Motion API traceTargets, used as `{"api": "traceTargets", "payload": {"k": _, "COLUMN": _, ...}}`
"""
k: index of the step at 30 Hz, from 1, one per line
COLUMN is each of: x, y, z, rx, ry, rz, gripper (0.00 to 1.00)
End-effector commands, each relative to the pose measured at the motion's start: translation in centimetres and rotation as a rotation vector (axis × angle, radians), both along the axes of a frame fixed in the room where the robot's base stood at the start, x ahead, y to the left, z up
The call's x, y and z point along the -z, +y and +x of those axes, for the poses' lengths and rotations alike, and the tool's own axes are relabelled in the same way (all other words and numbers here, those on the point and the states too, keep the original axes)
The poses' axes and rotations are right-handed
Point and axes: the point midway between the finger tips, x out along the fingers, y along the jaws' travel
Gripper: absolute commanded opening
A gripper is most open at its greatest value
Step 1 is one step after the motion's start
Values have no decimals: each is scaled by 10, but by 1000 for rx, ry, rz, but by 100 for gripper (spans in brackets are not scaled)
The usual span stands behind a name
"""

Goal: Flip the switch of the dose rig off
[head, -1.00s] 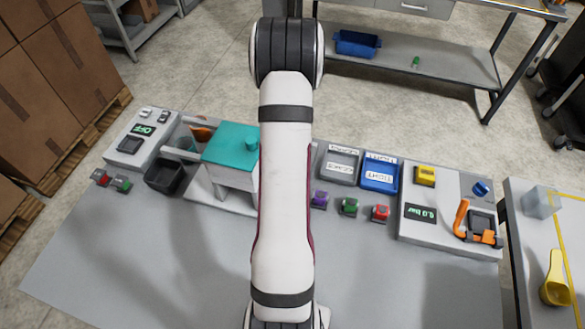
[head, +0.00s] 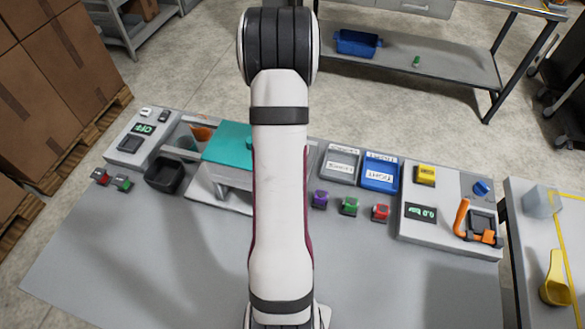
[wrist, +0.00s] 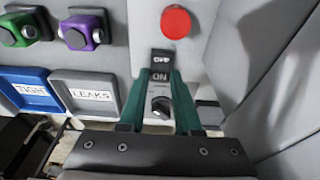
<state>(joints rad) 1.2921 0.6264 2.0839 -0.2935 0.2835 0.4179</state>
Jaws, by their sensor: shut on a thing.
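In the wrist view, a dark switch (wrist: 161,57) with white OFF and ON labels sits on a pale grey panel. My gripper (wrist: 163,74) has two teal fingers reaching along both sides of its ON part, and they are shut on the switch. A black knob (wrist: 160,107) with a white mark shows between the fingers, nearer my wrist. A round red button (wrist: 175,22) is on the panel beyond the switch. In the head view my arm hides the gripper and switch; a teal-topped unit (head: 226,145) shows partly beside the arm.
A blue TIGHT tray (head: 381,173) and a grey LEAKS tray (head: 340,167) lie right of my arm. Small purple (head: 320,199), green (head: 350,206) and red (head: 381,212) parts stand before them. A black bin (head: 164,175) is at left. The front bench is clear.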

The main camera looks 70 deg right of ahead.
Motion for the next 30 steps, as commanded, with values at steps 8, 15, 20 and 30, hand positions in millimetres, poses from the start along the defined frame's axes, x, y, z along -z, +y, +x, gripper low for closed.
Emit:
{"api": "traceTargets", "payload": {"k": 8, "x": 0, "y": 0, "z": 0, "rx": 1, "ry": 1, "rz": 2, "gripper": 47}}
{"api": "traceTargets", "payload": {"k": 15, "x": 0, "y": 0, "z": 0, "rx": 1, "ry": 1, "rz": 2, "gripper": 62}}
{"api": "traceTargets", "payload": {"k": 20, "x": -2, "y": 0, "z": 0, "rx": 1, "ry": 1, "rz": 2, "gripper": 62}}
{"api": "traceTargets", "payload": {"k": 30, "x": -69, "y": 12, "z": 1, "rx": 1, "ry": -1, "rz": -3, "gripper": 62}}
